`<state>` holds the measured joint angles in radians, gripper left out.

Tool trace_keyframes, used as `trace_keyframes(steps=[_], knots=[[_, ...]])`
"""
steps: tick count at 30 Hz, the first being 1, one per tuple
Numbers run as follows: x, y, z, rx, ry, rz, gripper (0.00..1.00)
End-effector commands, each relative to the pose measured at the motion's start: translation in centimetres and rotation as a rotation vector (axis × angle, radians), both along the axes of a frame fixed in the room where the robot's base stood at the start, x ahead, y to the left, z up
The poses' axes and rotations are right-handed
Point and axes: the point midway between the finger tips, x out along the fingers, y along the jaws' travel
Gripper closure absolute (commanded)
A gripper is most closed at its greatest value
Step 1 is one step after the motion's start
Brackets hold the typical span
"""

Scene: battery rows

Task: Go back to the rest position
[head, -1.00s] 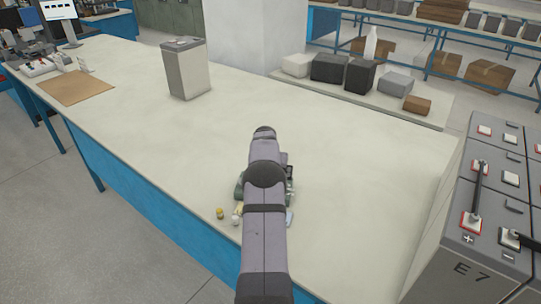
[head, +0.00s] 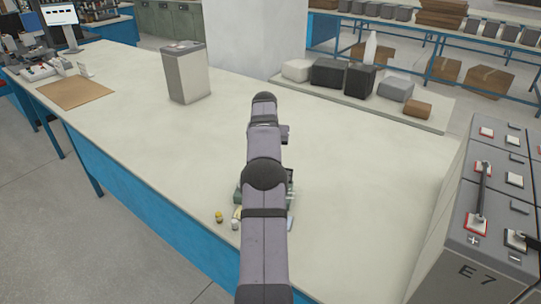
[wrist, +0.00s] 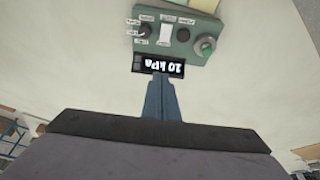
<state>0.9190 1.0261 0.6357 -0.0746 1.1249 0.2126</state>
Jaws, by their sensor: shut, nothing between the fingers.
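My gripper shows in the wrist view (wrist: 158,80) with its fingers together and nothing between them. The fingers point toward a green control box (wrist: 175,42) with several labels, dark knobs and one green knob. A small dark display (wrist: 158,66) on its near side reads "10 kPa", upside down. The fingertips overlap the display's lower edge in the picture; I cannot tell how far apart they are. In the head view my arm runs over the bench and hides the gripper and most of the green box.
A yellow piece (head: 219,217) and a whitish piece (head: 235,224) stand left of my arm on the pale bench (head: 140,130). A tall grey box (head: 186,74) stands farther back. Grey battery units marked E7 (head: 480,270) stand at right. The bench between is clear.

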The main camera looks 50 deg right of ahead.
Motion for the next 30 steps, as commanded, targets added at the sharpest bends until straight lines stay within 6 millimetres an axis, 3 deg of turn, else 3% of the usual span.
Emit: trace_keyframes(steps=[10, 14, 17, 20, 24, 30], knots=[[0.0, 0.0, -0.1, -0.002, 0.003, 0.01, 1.0], [0.9, -1.0, 0.5, -0.055, -0.017, 0.06, 1.0], [0.7, -0.4, -2.2, -0.038, 0.001, 0.095, 1.0], [-0.4, 1.3, -6.3, 0.021, 0.043, 0.118, 1.0], [-3.2, 5.5, -12.6, 0.137, 0.117, 0.148, 1.0], [-7.6, 12.6, -16.7, 0.269, 0.198, 0.188, 1.0]])
